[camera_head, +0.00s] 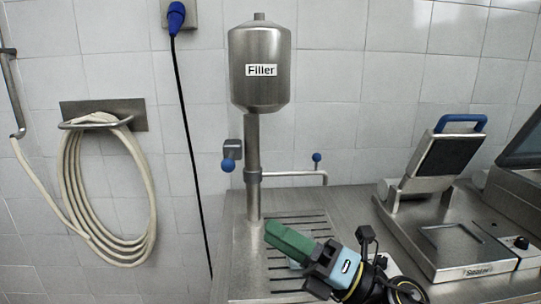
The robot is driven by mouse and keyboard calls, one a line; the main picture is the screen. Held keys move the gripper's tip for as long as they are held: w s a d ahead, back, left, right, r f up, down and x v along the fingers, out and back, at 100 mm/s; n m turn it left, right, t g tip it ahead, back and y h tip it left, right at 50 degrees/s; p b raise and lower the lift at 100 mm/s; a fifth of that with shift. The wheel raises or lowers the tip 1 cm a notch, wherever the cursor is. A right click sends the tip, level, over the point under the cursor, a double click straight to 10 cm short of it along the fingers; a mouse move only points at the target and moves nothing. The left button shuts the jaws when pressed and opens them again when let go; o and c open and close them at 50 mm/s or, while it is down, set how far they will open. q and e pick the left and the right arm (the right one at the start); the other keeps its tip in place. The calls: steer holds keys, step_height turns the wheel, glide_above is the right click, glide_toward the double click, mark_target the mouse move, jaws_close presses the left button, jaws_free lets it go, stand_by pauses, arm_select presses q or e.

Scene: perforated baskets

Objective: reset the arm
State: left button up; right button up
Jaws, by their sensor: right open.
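My right gripper (288,241) is in the lower middle of the head view, with its arm coming in from the bottom right. Its green fingers point up and left, over the slotted drain grate (285,224) below the filler. The fingers overlap from this angle, so the gap between them is hard to see. I see no object held in it. My left gripper is not in view.
A steel filler (262,92) stands on a post behind the gripper, with a side spout (300,174). A sealer (480,262) with a raised blue-handled lid stands at right on the steel counter (345,205). A coiled hose (75,190) hangs at left.

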steer(key=d+f+m+t+h, duration=0.3)
steer(key=d+f+m+h, duration=0.6)
steer(key=m, duration=0.6)
steer(key=d+f+m+t+h, duration=0.3)
steer(key=d+f+m+h, duration=0.6)
steer(key=m, duration=0.6)
steer(key=s+d+f+m+g+h, duration=0.1)
steer(key=s+f+m+g, duration=0.2)
steer(key=s+f+g, duration=0.6)
steer(key=s+d+f+m+g+h, duration=0.1)
steer(key=s+f+m+g, duration=0.35)
steer(key=s, duration=0.85)
step_height(320, 180, down, 25)
steer(key=s+n, duration=0.1)
steer(key=n, duration=0.1)
steer(key=s+d+f, duration=0.3)
steer(key=s+f, duration=1.2)
steer(key=s, duration=0.2)
steer(key=shift+g, duration=0.25)
